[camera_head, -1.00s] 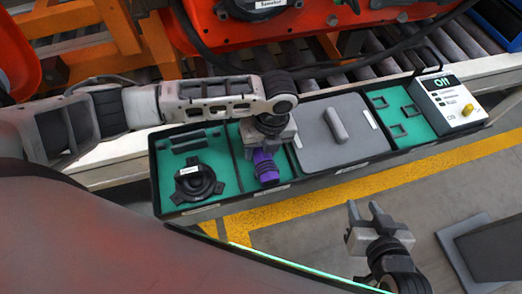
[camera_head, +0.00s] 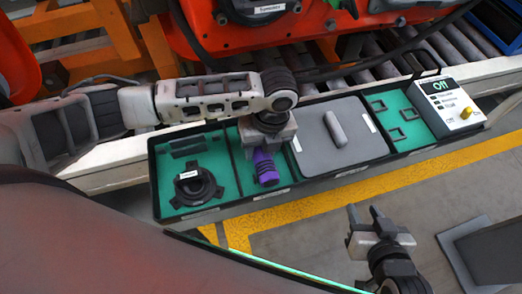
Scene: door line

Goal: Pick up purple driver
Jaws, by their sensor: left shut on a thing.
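The purple driver (camera_head: 265,168) lies in the second green compartment from the left of a long black tray (camera_head: 225,204). Its ridged lower end shows; its upper part is hidden under my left gripper (camera_head: 262,148). My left gripper comes down from above and is shut on the driver. I cannot tell whether the driver is lifted off the tray floor. My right gripper (camera_head: 377,219) is open and empty over the floor in front of the tray, pointing up in the picture.
The tray also holds a black round part (camera_head: 195,185), a grey lid with a handle (camera_head: 334,129), small black square parts (camera_head: 395,123) and a white control box (camera_head: 449,100). Behind it run a roller conveyor (camera_head: 360,68) and an orange-red machine (camera_head: 260,25). Floor in front is mostly clear.

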